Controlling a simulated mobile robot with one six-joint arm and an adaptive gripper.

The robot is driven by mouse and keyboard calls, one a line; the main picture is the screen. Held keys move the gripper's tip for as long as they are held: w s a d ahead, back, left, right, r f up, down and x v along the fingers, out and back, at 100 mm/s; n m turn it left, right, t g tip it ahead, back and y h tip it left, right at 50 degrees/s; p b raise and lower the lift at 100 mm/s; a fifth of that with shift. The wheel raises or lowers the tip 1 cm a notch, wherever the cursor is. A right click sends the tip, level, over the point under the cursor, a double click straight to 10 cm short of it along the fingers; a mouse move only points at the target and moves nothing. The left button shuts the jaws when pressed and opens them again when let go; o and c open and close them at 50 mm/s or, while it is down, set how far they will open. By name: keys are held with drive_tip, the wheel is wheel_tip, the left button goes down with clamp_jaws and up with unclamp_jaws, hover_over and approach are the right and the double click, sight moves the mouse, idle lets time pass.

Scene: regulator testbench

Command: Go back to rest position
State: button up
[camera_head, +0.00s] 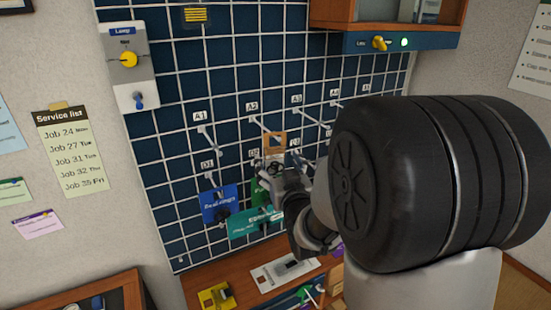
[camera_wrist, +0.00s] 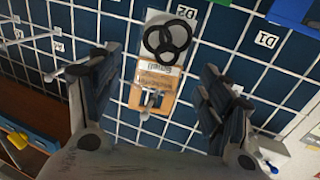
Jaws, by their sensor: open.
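My gripper (camera_head: 284,182) is up at the blue grid board, partly hidden behind my own arm in the head view. In the wrist view its two fingers stand wide apart, and my gripper (camera_wrist: 157,70) is open and empty. Between the fingers in that view hangs an orange and clear packet (camera_wrist: 156,92) with black rings, on a metal hook (camera_wrist: 150,103) of the board. A gap shows on both sides of it. The orange packet (camera_head: 275,138) also shows in the head view just above my gripper.
The grid board (camera_head: 170,150) carries labelled hooks, a blue packet (camera_head: 219,204) and a teal one (camera_head: 250,225). A lamp switch panel (camera_head: 127,75) is at upper left, a wooden cabinet (camera_head: 330,14) above. Below is a bench (camera_head: 240,281) with a yellow item (camera_head: 215,296).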

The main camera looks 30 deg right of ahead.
drive_tip(key=s+a+f+n+g+y, duration=0.1)
drive_tip(key=s+a+g, duration=0.3)
drive_tip(key=s, duration=0.6)
drive_tip(key=s+a+f+g+y, duration=0.1)
drive_tip(key=s+a+g, duration=0.3)
drive_tip(key=s, duration=0.7)
drive_tip(key=s+a+f+n+g+y, duration=0.1)
drive_tip(key=s+a+g, duration=0.4)
drive_tip(key=s, duration=0.6)
wheel_tip(320, 180, down, 3)
drive_tip(key=a+y, duration=0.1)
drive_tip(key=a, duration=0.1)
drive_tip(key=shift+s+a+r+n, duration=0.2)
drive_tip(key=shift+a+n, duration=0.1)
